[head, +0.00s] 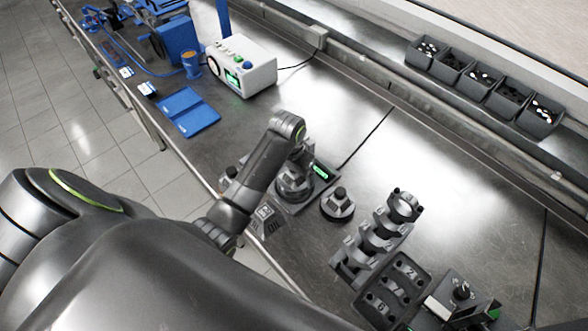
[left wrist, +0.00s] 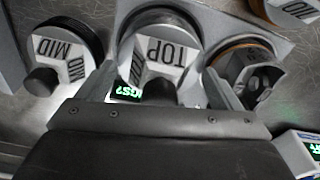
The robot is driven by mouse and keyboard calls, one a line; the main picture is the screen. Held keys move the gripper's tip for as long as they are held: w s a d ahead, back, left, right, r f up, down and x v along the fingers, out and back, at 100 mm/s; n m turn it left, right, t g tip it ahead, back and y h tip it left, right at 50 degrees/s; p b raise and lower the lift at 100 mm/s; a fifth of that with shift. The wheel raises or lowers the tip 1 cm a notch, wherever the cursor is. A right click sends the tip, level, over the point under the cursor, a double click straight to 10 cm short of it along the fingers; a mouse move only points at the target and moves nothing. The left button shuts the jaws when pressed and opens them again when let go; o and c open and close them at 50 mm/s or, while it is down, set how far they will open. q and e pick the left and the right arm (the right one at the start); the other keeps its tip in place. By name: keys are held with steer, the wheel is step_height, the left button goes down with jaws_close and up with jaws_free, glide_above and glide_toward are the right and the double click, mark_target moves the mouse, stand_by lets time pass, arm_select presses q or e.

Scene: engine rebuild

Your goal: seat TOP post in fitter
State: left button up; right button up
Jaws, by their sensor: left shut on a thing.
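My left gripper (head: 296,166) reaches down over the bench, its fingers shut on the TOP post (left wrist: 158,50). The post has a dark ring around its base and a white TOP label. It stands between a MID-labelled post (left wrist: 60,55) with a black ring on the left and a post with an orange ring (left wrist: 245,60) on the right. Green lettering (left wrist: 128,91) shows partly behind the fingers. In the head view a unit with a green display (head: 321,171) stands beside the gripper; I cannot tell whether it is the fitter. The right gripper is not in view.
A loose post (head: 338,205) stands on the bench right of the gripper. An engine block (head: 360,262) stands further right. A white tester (head: 240,72) and blue mat (head: 188,111) lie left. Dark bins (head: 452,68) line the back. Bench behind the gripper is clear.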

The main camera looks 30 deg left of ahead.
arm_select(q)
steer(key=shift+f, duration=0.35)
stand_by(0.5)
steer(key=o, duration=1)
steer(key=shift+r, duration=3.15)
